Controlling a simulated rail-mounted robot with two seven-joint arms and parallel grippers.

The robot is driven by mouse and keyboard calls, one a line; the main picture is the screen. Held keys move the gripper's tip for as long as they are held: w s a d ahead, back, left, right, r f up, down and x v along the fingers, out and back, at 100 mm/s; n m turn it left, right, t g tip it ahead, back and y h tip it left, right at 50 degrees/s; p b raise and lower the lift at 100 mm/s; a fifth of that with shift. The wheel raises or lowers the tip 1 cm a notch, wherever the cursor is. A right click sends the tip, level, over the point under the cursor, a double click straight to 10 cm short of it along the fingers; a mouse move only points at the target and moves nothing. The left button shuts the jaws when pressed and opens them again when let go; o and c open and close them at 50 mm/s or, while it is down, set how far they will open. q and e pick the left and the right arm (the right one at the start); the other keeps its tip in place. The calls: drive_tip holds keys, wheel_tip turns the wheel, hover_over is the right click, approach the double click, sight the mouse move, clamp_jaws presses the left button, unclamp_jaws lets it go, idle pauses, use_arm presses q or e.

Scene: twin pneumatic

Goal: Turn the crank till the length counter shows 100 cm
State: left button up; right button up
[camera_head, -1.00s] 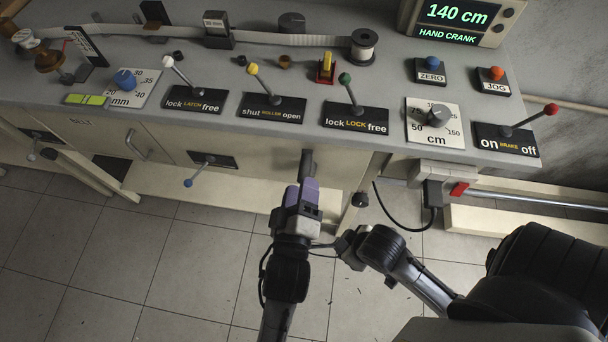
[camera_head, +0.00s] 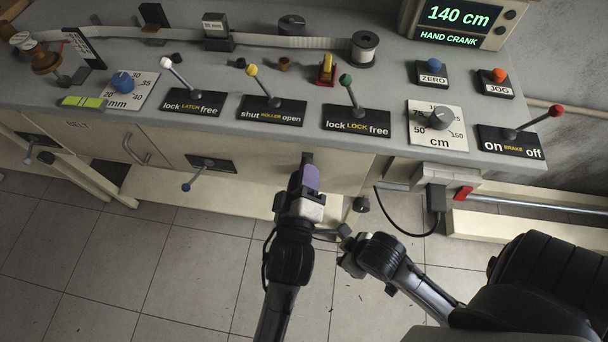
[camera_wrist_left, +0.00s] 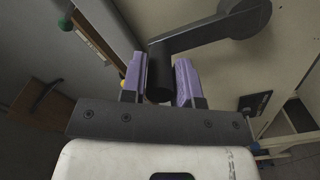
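The length counter (camera_head: 458,16) reads 140 cm, with HAND CRANK below it. The crank shows as a dark piece (camera_head: 307,158) at the bench's front face in the head view. In the left wrist view the dark crank arm (camera_wrist_left: 208,34) runs to a round hub at upper right, and its black handle (camera_wrist_left: 160,82) points toward me. My left gripper (camera_head: 306,178) has purple fingers, one on each side of the handle (camera_wrist_left: 162,78). A narrow gap shows, so it looks open around it. My right gripper (camera_head: 350,252) is low, off the bench; its fingers are unclear.
The brake lever (camera_head: 532,118) with a red knob leans toward off. Latch, roller and lock levers (camera_head: 350,95) stand along the bench top. A cm dial (camera_head: 440,118) and ZERO button (camera_head: 433,66) lie right. A black cable (camera_head: 405,226) hangs below the bench.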

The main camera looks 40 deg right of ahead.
use_arm(q)
clamp_jaws()
drive_tip(key=shift+w+a+r+p, duration=0.1)
drive_tip(key=shift+p, duration=0.3)
drive_tip(key=shift+w+a+f+n+p, duration=0.3)
drive_tip(key=shift+w+a+n+p, duration=0.3)
drive_tip(key=shift+n+p, duration=0.75)
drive_tip(key=shift+w+a+f+n+p, duration=0.35)
drive_tip(key=shift+w+n+p, duration=0.5)
drive_tip(key=shift+p, duration=0.95)
drive_tip(key=shift+w+a+f+n+p, duration=0.25)
drive_tip(key=shift+w+a+n+p, duration=0.3)
drive_tip(key=shift+n+p, duration=0.9)
drive_tip(key=shift+f, duration=0.1)
